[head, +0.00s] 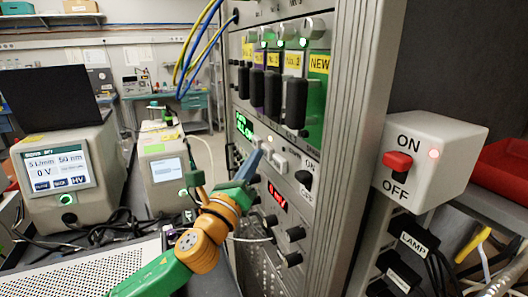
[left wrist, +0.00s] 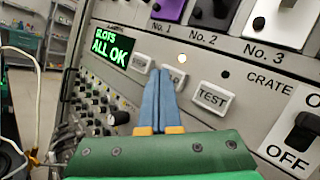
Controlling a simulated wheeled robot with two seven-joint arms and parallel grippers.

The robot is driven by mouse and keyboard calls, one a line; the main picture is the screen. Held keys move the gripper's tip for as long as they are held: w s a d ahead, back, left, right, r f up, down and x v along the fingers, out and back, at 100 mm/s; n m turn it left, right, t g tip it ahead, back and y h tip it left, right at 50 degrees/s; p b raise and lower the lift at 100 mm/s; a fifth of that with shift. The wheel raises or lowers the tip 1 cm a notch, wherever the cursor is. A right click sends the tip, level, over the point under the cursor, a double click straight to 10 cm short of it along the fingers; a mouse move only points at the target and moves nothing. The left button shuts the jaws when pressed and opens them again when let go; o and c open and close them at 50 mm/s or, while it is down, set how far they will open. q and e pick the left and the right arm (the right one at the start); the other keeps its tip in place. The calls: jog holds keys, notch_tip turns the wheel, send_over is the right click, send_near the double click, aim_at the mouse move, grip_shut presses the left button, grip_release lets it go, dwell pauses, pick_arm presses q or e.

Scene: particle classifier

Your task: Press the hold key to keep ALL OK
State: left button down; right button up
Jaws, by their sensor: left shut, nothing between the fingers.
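A row of pale keys sits on the rack panel. In the left wrist view the left key (left wrist: 140,63) has no readable label, the middle key (left wrist: 179,78) is partly covered by my fingers, and the right key (left wrist: 211,98) reads TEST. I cannot tell which is the hold key.
A black CRATE rocker switch (left wrist: 304,131) is right of the keys. Slot modules (head: 272,92) stand above them. A box with a red ON/OFF switch (head: 397,161) is at the right. Instruments (head: 66,172) stand at the left. Blue and yellow cables (head: 193,50) hang beside the rack.

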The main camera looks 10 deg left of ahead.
pick_arm(q)
jog(key=shift+s+a, duration=0.3)
jog(key=shift+a, duration=0.15)
jog(key=s+a, duration=0.1)
jog(key=a, duration=0.1)
jog(key=s+a, duration=0.2)
jog(key=shift+a, duration=0.1)
dwell(0.3)
jog(key=shift+w, duration=0.1)
dwell(0.4)
